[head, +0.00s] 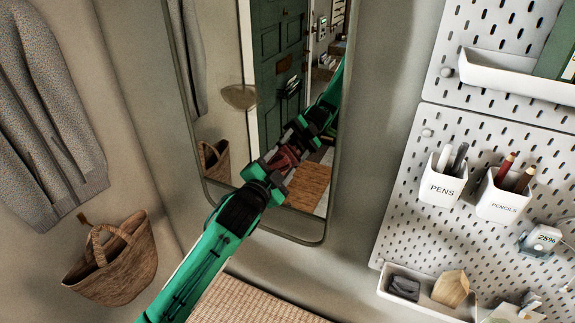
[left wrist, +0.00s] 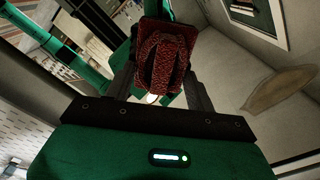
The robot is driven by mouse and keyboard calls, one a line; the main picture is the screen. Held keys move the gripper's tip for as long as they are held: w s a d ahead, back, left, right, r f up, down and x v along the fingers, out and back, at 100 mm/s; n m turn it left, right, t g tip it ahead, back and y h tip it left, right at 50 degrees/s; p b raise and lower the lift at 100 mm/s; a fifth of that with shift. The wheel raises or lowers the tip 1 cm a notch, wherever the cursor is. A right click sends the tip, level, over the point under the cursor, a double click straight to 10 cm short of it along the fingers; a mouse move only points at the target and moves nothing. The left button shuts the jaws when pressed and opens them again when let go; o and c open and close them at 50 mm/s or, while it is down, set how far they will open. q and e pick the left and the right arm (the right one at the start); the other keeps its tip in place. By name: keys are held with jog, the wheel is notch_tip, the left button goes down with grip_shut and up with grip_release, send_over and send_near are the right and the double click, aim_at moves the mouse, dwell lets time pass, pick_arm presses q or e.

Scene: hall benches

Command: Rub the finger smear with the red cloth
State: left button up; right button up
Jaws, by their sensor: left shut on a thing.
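The finger smear (head: 240,97) is a dull tan oval on the tall wall mirror (head: 223,60). It also shows at the right in the left wrist view (left wrist: 280,91). My left gripper (head: 276,172) is in front of the mirror, below and to the right of the smear. My right gripper is not in view.
A white pegboard (head: 400,190) with a pens cup (head: 441,185), a pencils cup (head: 500,200) and a lower tray (head: 425,303) is at the right. A grey coat (head: 45,120) and a wicker basket (head: 115,262) hang at the left. The mirror reflects a green door and my arm.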

aim_at(260, 150)
pick_arm(q)
jog(key=shift+w+a, duration=0.35)
jog(key=shift+a, duration=0.5)
jog(key=shift+w+a+p, duration=0.25)
jog(key=shift+w+a, duration=0.15)
jog(key=shift+a, duration=0.55)
jog(key=shift+w+a+p, duration=0.25)
jog(key=shift+w+a, duration=0.1)
jog(key=shift+a, duration=0.55)
jog(key=shift+w+a+p, duration=0.25)
jog(key=shift+w+a, duration=0.15)
jog(key=shift+a, duration=0.55)
jog(key=shift+s, duration=0.1)
jog(key=shift+s+a+f, duration=0.1)
jog(key=shift+s+a, duration=0.05)
jog(key=shift+s, duration=0.3)
jog(key=shift+v, duration=2.4)
jog(key=shift+s, duration=0.1)
